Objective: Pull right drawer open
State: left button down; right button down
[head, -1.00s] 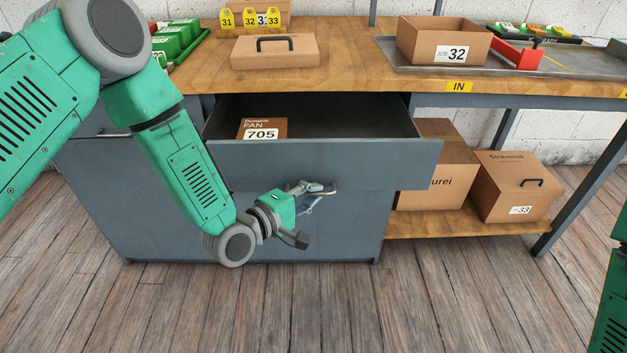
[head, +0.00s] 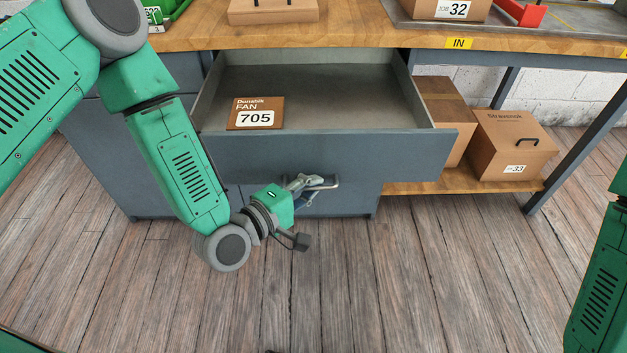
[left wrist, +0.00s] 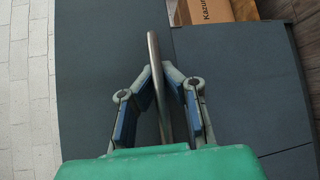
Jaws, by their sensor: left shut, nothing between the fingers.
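The right drawer (head: 400,152) is a grey drawer standing well out from the bench, its inside visible. A brown box (head: 243,107) marked FAN 705 lies at its left side. A metal bar handle (head: 335,184) shows at the lower edge of the drawer front. My left gripper (head: 302,182) is at this handle. In the left wrist view the handle (left wrist: 154,60) runs between the fingers of my left gripper (left wrist: 157,80), which close in around it without visibly clamping it. My right gripper is out of view; only part of my right arm shows at the right edge.
The wooden bench top (head: 350,32) is above the drawer, with a carton (head: 272,10) and a metal tray (head: 400,15) on it. Cartons (head: 512,145) stand on the lower shelf (head: 460,180) at the right. The wooden floor in front is clear.

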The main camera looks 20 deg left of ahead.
pick_arm(q)
jog(key=c, duration=2.3)
grip_release()
jog(key=o, duration=0.7)
jog(key=shift+c, duration=0.2)
jog(key=v, duration=1.2)
jog(key=shift+f, duration=0.2)
